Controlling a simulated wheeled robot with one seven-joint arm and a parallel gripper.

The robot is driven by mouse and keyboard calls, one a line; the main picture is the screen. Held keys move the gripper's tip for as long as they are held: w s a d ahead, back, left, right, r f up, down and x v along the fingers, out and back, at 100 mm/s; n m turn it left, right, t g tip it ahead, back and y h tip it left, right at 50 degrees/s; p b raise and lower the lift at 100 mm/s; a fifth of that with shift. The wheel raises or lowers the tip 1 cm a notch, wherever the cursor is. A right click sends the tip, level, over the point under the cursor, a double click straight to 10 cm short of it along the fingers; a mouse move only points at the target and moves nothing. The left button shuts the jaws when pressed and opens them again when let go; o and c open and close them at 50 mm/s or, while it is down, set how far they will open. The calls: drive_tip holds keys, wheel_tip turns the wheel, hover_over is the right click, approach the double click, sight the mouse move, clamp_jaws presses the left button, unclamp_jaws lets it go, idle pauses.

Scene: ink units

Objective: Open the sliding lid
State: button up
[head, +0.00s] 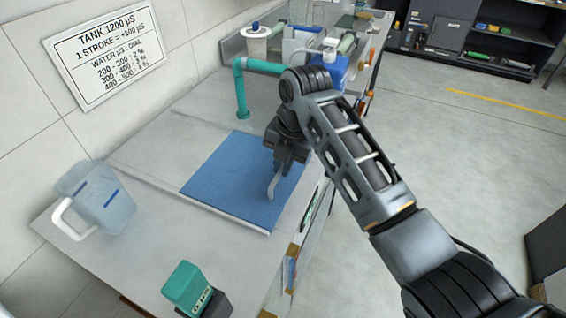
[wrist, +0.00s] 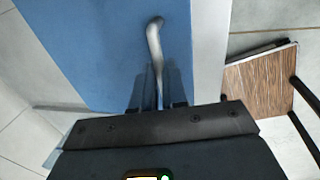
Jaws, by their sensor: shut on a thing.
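The sliding lid (head: 226,178) is a flat blue panel set in the bench top, and it fills much of the wrist view (wrist: 95,45). A curved metal handle (head: 272,187) stands at its right side; it also shows in the wrist view (wrist: 154,40). My gripper (head: 284,165) is over the lid's right part, with its fingers shut on the handle (wrist: 158,92). The lid lies flat within the pale frame of the bench. What is under the lid is hidden.
A clear jug with a white handle (head: 98,200) stands at the front left of the bench. A green meter (head: 187,287) is near the front edge. A teal pipe (head: 241,92) and a blue container (head: 328,72) are behind the lid. A sign (head: 105,57) hangs on the wall.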

clamp_jaws()
